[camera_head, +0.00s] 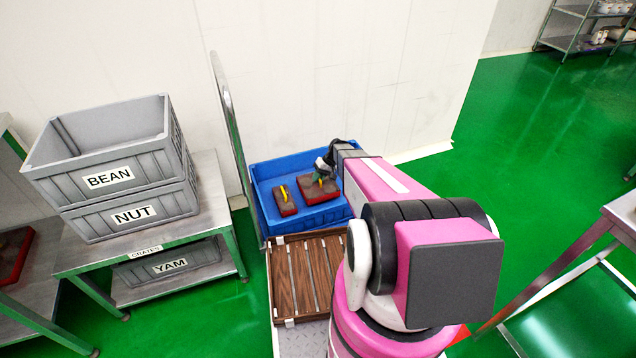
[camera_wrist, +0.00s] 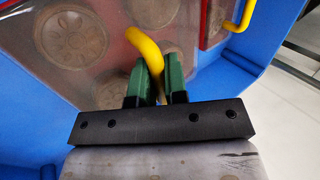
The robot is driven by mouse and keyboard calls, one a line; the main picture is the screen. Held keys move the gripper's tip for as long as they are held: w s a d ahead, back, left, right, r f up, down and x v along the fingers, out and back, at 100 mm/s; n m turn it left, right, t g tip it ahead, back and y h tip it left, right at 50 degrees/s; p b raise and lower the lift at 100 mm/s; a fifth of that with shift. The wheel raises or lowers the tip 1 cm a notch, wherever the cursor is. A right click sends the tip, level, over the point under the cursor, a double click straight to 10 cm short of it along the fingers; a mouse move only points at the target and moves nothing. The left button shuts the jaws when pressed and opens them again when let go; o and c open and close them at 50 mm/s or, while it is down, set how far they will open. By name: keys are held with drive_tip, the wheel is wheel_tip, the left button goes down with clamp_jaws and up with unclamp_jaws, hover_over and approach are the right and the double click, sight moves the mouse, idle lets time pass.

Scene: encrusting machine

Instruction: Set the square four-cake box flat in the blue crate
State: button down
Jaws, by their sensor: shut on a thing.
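The square four-cake box (camera_head: 312,191) is red-edged with round brown cakes under a clear cover and a yellow handle. In the head view it appears within the blue crate (camera_head: 262,172), on its right side. It fills much of the wrist view (camera_wrist: 95,62). My gripper (camera_head: 322,175) is shut on the yellow handle, its green fingers (camera_wrist: 160,72) on either side of it. The box looks about level; whether it touches the crate floor I cannot tell.
A narrower red box with a yellow handle (camera_head: 285,201) lies in the crate, left of the square box. A slatted wooden rack (camera_head: 305,275) is in front. Grey crates marked BEAN (camera_head: 105,165) and NUT (camera_head: 130,215) stand stacked at left. A thin upright panel (camera_head: 232,130) stands left of the crate.

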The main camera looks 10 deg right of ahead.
drive_tip(key=shift+f, duration=1.3)
drive_tip(key=shift+f, duration=0.1)
drive_tip(key=c, duration=1.1)
unclamp_jaws()
drive_tip(key=shift+c, duration=0.2)
drive_tip(key=v, duration=1.2)
drive_tip(key=s+a+r+m+h, duration=0.1)
drive_tip(key=s+a+r+h, duration=0.2)
drive_tip(key=s+r, duration=0.6)
drive_tip(key=s+a+r+m+t+h, duration=0.1)
drive_tip(key=s+a+r+h, duration=0.2)
drive_tip(key=s+r, duration=0.6)
drive_tip(key=s, duration=0.6)
drive_tip(key=shift+s+a+h, duration=0.25)
drive_tip(key=shift+s+h, duration=0.05)
drive_tip(key=shift+s, duration=0.05)
